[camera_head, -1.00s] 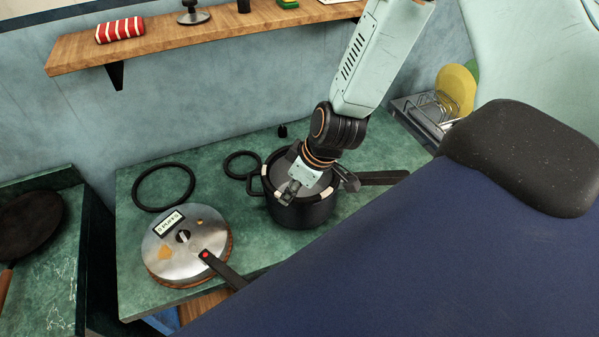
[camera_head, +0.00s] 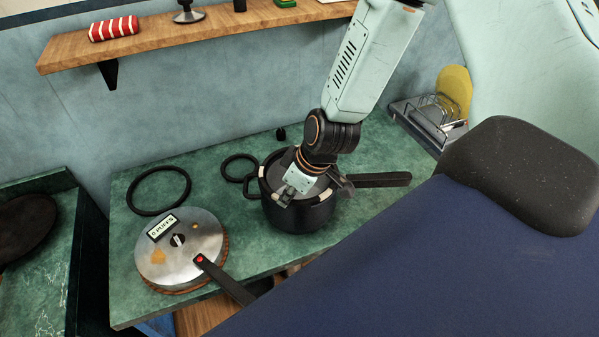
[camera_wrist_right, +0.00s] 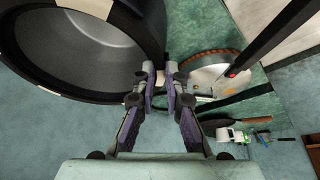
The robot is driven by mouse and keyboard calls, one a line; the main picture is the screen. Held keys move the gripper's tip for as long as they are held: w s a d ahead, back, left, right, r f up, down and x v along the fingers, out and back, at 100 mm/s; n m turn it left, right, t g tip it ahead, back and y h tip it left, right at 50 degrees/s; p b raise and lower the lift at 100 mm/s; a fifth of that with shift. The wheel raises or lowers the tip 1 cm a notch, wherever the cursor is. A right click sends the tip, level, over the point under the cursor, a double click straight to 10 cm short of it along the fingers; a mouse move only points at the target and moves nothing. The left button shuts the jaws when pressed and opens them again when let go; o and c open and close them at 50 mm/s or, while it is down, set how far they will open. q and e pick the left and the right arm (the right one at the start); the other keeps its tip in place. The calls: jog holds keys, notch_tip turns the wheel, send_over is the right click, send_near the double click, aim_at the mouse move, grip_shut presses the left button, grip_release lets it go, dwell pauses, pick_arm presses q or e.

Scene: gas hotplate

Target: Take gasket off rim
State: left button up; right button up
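A steel lid (camera_head: 190,245) with a label and a long black handle lies on the green counter. A rust-brown band, which looks like the gasket (camera_head: 225,252), shows under its edge; it also shows in the right wrist view (camera_wrist_right: 203,55). The black pot (camera_head: 300,217) stands to the right of the lid. My right gripper (camera_head: 285,197) is over the pot's near rim. In the right wrist view its fingers (camera_wrist_right: 160,72) are a little apart beside the pot's rim (camera_wrist_right: 157,30). I cannot tell whether they touch it. My left gripper is out of view.
A large black ring (camera_head: 131,199) and a small black ring (camera_head: 226,171) lie flat behind the lid and pot. A dish rack (camera_head: 427,122) stands at the right back. A wooden shelf (camera_head: 200,30) runs along the wall. A pan (camera_head: 25,222) is at far left.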

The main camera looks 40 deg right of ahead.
jog(key=shift+a, duration=0.15)
grip_shut()
jog(key=shift+r, duration=0.1)
notch_tip(320, 180, up, 16)
jog(key=p, duration=0.6)
dwell(1.2)
jog(key=shift+s, duration=0.1)
dwell(0.3)
